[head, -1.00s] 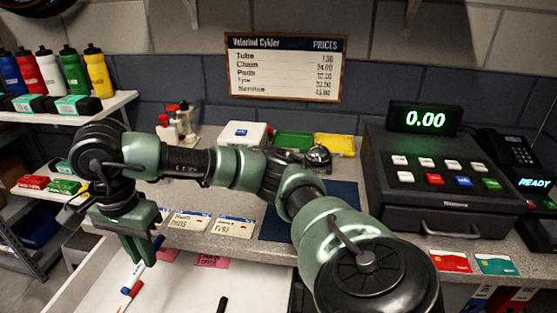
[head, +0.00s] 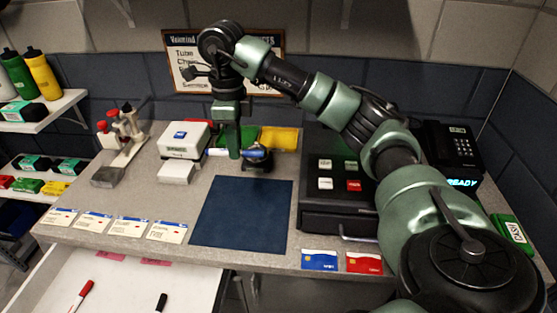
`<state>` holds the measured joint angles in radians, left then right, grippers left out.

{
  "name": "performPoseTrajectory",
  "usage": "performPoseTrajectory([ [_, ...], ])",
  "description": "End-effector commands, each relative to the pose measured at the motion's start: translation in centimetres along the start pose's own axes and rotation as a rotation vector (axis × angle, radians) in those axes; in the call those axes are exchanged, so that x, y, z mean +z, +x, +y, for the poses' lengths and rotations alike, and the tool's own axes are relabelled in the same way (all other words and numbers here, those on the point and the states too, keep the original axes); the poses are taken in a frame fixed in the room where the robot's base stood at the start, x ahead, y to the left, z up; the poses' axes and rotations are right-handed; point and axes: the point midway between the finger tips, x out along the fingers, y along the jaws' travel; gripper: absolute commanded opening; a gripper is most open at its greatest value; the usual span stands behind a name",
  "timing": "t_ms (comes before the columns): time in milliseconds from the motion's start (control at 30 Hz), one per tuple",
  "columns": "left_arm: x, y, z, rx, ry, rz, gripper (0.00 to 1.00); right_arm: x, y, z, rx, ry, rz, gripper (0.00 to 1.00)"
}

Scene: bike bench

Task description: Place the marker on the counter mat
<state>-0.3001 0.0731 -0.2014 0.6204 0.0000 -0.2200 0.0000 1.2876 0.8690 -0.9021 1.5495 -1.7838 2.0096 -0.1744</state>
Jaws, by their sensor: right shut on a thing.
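My right gripper (head: 234,155) is shut on a marker (head: 216,152) with a white body and a blue end. It holds the marker roughly level, above the counter near the far edge of the mat. The counter mat (head: 240,215) is a dark blue rectangle lying flat and bare on the grey counter. In the picture the gripper and marker lie just beyond the mat's far edge. The exact height of the marker above the counter is hard to tell. My left gripper is not in view.
An open white drawer (head: 125,285) below the counter holds a red marker (head: 81,297) and a black marker (head: 161,302). A dark cash register (head: 325,208) stands right of the mat. Price cards (head: 128,228) lie left. A bell (head: 257,165) sits behind, partly hidden.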

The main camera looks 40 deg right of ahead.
Motion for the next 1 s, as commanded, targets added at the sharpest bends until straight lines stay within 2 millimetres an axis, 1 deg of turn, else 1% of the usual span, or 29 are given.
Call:
performPoseTrajectory([
  [33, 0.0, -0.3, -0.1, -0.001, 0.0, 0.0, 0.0, 0.0, -0.4, -0.2, 0.001, 0.017, 0.0, 0.0],
  [67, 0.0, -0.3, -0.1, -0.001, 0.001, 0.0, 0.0, -0.1, -0.3, -0.2, 0.001, 0.025, 0.0, 0.0],
  [167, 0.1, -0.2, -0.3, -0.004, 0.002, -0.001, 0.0, -0.1, 0.7, -0.3, 0.005, 0.039, 0.001, 0.0],
  [267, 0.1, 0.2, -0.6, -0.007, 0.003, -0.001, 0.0, -0.1, 3.1, -0.2, 0.008, 0.041, 0.003, 0.0],
  [367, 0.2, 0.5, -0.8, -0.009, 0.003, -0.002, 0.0, -0.1, 5.8, -0.1, 0.009, 0.039, 0.003, 0.0],
  [433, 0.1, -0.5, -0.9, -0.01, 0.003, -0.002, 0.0, -0.2, 7.1, -0.2, 0.006, 0.041, 0.005, 0.0],
  [600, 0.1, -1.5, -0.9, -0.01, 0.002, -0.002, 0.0, -0.2, 11.5, -0.2, 0.006, 0.04, 0.004, 0.0],
  [700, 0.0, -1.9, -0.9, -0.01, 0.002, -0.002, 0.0, -0.2, 13.5, -0.2, 0.005, 0.04, 0.003, 0.0],
  [800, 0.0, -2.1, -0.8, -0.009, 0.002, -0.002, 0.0, -0.1, 14.7, -0.3, 0.003, 0.04, 0.001, 0.0],
  [933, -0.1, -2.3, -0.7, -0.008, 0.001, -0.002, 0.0, -0.1, 15.7, -0.3, 0.004, 0.039, 0.001, 0.0],
  [1000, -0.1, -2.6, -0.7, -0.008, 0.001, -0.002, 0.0, -0.2, 16.7, -0.2, 0.004, 0.039, 0.003, 0.0],
])
